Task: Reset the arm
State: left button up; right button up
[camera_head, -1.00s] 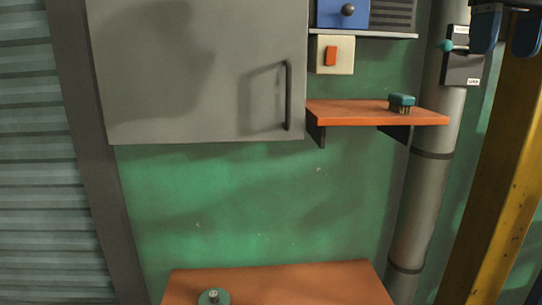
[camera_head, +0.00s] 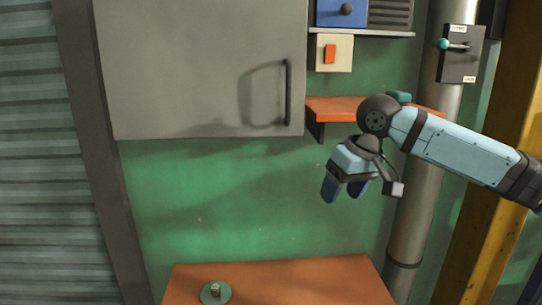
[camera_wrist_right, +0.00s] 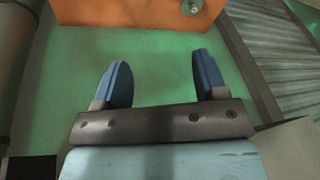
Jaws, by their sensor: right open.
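My right gripper (camera_head: 344,190) hangs in free air in front of the green wall, below the small orange shelf and above the orange table. Its two blue fingers point down and stand apart. In the right wrist view the open gripper (camera_wrist_right: 160,80) has nothing between its fingers, with green wall behind. My right arm comes in from the right and covers part of the shelf. My left gripper is not in view.
The orange shelf (camera_head: 335,107) carries a teal object (camera_head: 400,97), mostly hidden. A round green item (camera_head: 215,293) lies on the orange table (camera_head: 300,280). A grey cabinet (camera_head: 200,70), a lever box (camera_head: 460,54), a pipe (camera_head: 410,220) and a yellow post (camera_head: 490,250) stand around.

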jog(key=s+a+f+t+y, duration=0.15)
jog(key=a+f, duration=0.25)
jog(key=f, duration=0.4)
jog(key=s+a+f+y, duration=0.1)
jog(key=a+f+y, duration=0.15)
jog(key=f, duration=0.55)
jog(key=s+a+f+t+y, duration=0.1)
jog(key=s+a+f+y, duration=0.1)
jog(key=a+f, duration=0.5)
jog(key=s+d+f+m+t, duration=0.1)
jog(key=s+d+f+t, duration=0.15)
jog(key=f, duration=0.45)
jog(key=s+d+f+m+t, duration=0.1)
jog(key=s+d+f+t, duration=0.1)
jog(key=s+d+f, duration=0.35)
jog(key=s+d+f+t+h, duration=0.1)
jog(key=s+d+f+h, duration=0.2)
jog(key=s+d+f, duration=0.2)
jog(key=s+d+f+m+h, duration=0.1)
jog(key=s+d+f+h, duration=0.2)
jog(key=s+d+f, duration=0.3)
jog(key=s+f, duration=0.3)
jog(key=s, duration=0.4)
jog(key=shift+d+f+t, duration=0.2)
jog(key=shift+d+t, duration=0.05)
jog(key=shift+t, duration=0.15)
